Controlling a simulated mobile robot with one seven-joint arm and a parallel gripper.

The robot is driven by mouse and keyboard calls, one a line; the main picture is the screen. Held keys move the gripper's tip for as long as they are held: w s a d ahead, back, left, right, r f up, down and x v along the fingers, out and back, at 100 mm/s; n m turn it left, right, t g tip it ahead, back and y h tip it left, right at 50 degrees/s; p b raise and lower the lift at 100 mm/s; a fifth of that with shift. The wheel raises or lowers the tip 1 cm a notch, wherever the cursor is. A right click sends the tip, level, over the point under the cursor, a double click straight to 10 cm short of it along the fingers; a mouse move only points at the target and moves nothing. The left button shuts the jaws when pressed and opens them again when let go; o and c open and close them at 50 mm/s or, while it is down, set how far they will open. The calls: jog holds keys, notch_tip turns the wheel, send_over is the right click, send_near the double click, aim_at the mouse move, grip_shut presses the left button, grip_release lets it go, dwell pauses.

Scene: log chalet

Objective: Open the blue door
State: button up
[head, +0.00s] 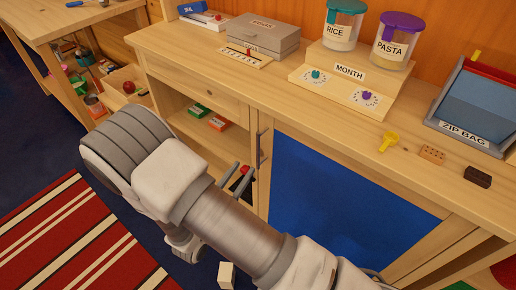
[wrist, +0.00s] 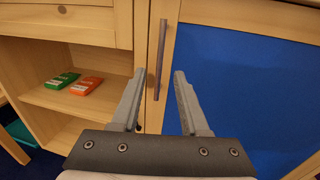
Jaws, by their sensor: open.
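The blue door (head: 335,205) sits shut in the wooden cabinet front, a blue panel in a pale wood frame. It fills the right side of the wrist view (wrist: 255,85). Its upright grey bar handle (head: 260,148) is on the door's left edge; in the wrist view the handle (wrist: 160,50) runs down between my two fingers. My gripper (head: 240,172) is open and empty, its fingertips (wrist: 160,75) on either side of the handle's line. I cannot tell whether the handle's depth is between the fingers or just beyond them; no contact shows.
Left of the door is an open shelf (wrist: 100,108) with a green box (wrist: 62,80) and an orange box (wrist: 87,85). The counter above holds jars (head: 395,42), a month board (head: 350,85) and a zip bag box (head: 470,110). A striped rug (head: 70,240) lies at left.

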jog(key=b, duration=0.1)
send_over(258, 165)
jog(key=shift+w, duration=0.3)
grip_shut()
dwell(1.3)
